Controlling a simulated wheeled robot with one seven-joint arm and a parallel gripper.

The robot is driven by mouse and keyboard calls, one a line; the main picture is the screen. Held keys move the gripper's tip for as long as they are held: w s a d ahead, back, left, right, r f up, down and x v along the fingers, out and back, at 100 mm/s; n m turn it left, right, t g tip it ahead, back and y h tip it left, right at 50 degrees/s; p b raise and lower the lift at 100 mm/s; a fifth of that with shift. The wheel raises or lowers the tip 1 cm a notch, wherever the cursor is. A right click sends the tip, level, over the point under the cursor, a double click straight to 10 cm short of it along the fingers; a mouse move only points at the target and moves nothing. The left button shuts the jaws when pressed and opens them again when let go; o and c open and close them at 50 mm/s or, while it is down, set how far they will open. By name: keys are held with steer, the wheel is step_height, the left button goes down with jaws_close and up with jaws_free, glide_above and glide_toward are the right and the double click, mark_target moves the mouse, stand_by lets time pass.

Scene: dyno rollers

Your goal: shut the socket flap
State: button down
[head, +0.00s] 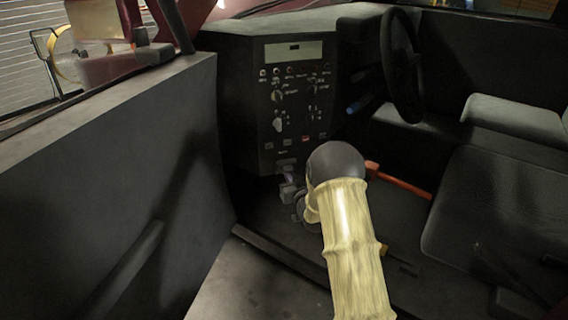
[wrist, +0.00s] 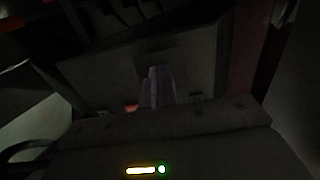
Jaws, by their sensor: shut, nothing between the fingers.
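My gripper (head: 287,177) is low in front of the dark console (head: 240,110), close to the bottom of its control face. In the wrist view its fingers (wrist: 157,87) are together and empty, pointing at a dark panel (wrist: 190,72). A small orange-red spot (wrist: 131,107) shows just left of the fingers. I cannot pick out the socket flap for certain in either view. The lower console is dark and partly hidden behind my gripper and arm. I cannot tell whether the fingertips touch the panel.
The open vehicle door (head: 110,190) stands at the left. The steering wheel (head: 402,65) is above and right of my arm, with the seat (head: 500,215) at the right. An orange lever (head: 400,182) lies just right of my arm. The floor by the sill (head: 270,258) looks clear.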

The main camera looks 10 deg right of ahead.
steer(key=shift+w, duration=0.25)
steer(key=shift+w+a, duration=0.15)
steer(key=shift+w, duration=0.35)
steer(key=shift+r, duration=0.1)
stand_by(0.3)
steer(key=s+d, duration=0.1)
steer(key=s, duration=0.6)
steer(key=shift+s+d+b, duration=0.2)
steer(key=shift+s+b, duration=0.2)
stand_by(0.3)
